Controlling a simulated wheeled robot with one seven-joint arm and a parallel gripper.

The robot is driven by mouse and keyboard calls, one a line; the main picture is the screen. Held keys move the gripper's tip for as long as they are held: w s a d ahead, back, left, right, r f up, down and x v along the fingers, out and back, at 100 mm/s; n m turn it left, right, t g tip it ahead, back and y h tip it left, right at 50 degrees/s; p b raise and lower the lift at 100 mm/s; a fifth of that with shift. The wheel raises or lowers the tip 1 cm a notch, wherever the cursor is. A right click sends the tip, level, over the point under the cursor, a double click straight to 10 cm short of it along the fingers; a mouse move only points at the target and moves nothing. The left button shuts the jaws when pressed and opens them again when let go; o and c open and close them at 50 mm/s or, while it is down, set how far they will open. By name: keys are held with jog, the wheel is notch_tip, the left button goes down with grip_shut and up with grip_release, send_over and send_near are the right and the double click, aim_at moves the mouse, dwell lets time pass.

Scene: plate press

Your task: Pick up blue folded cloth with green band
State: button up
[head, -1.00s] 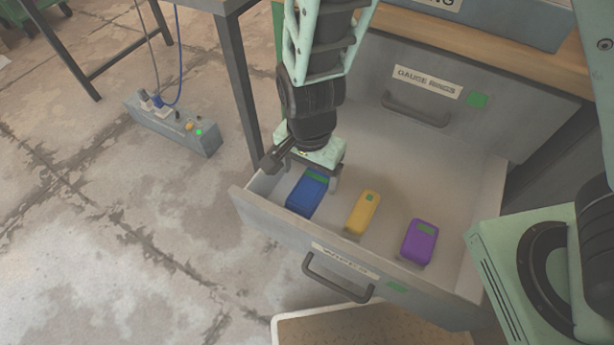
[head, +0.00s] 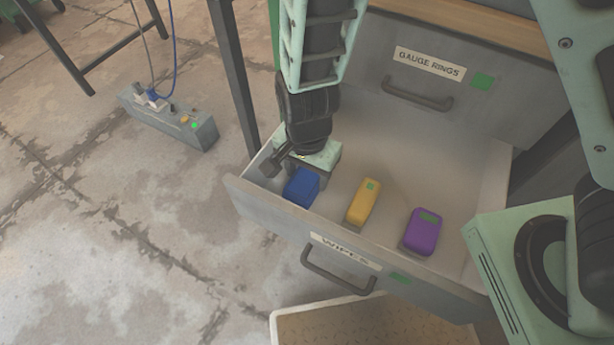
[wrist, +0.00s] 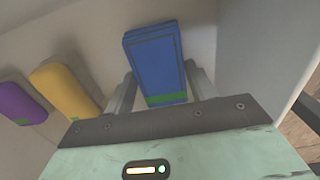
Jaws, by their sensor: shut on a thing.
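The blue folded cloth (head: 302,187) lies at the left end of the open drawer. In the wrist view the blue cloth (wrist: 154,58) sits between the two fingers, with its green band (wrist: 166,99) at the end nearest the palm. My gripper (wrist: 160,92) is shut on it. In the head view my gripper (head: 307,172) is low in the drawer and hides the cloth's far end and its band. I cannot tell whether the cloth is clear of the drawer floor.
A yellow folded cloth (head: 362,202) and a purple one (head: 422,232) lie to the right in the same drawer. The drawer front (head: 290,232), labelled WIPES, and the left wall are close to my gripper. The GAUGE RINGS drawer (head: 455,65) above is shut.

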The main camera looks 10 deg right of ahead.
aim_at(307, 177)
jog(key=shift+r, duration=0.15)
notch_tip(307, 177, up, 10)
jog(key=p, duration=0.4)
jog(key=shift+p, duration=0.3)
